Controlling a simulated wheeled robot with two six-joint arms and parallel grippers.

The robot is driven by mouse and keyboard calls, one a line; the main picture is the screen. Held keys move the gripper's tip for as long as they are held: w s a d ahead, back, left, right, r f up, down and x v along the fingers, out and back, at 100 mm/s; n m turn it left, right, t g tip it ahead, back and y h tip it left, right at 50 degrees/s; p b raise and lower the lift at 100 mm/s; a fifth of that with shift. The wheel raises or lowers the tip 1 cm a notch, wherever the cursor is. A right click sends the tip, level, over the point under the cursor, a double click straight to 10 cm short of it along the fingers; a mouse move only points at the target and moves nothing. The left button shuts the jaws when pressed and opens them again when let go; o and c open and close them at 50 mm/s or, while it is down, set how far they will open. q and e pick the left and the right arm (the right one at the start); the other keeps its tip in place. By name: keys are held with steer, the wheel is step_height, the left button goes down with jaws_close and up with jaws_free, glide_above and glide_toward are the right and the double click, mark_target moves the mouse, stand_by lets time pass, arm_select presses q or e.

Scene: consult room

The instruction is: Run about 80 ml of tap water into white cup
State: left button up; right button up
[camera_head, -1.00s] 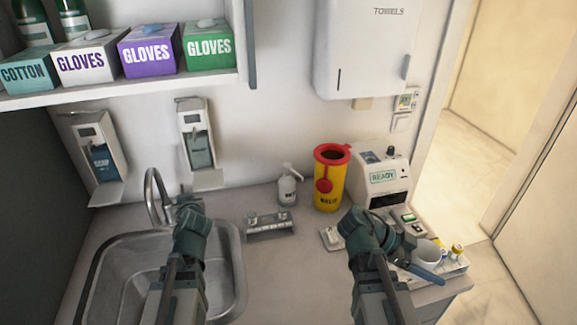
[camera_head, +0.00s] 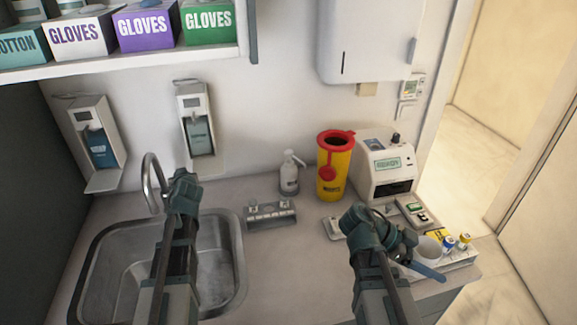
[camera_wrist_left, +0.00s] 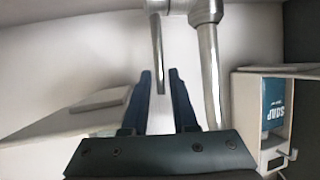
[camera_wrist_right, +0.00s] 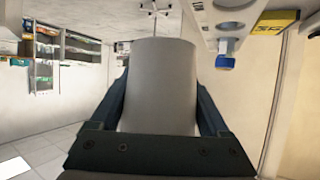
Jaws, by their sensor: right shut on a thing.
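The white cup (camera_head: 428,249) is at the right end of the counter in the head view. My right gripper (camera_head: 416,258) is shut on it, and the cup fills the space between the fingers in the right wrist view (camera_wrist_right: 158,85). The inside of the cup is not clear. The curved metal tap (camera_head: 148,178) stands at the sink (camera_head: 232,268). My left gripper (camera_wrist_left: 162,80) is open beside the tap, and a slim metal rod (camera_wrist_left: 157,45) of the tap shows between its fingers. I cannot tell whether they touch it. No running water shows.
A white device (camera_head: 385,168) is at the right, near a tray with capped tubes (camera_head: 462,243). The front middle counter is clear.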

arm_select(q)
steer(key=shift+w+a+f, duration=0.15)
steer(key=shift+w+a, duration=0.05)
steer(key=shift+w, duration=0.2)
jaws_close()
stand_by(1.3)
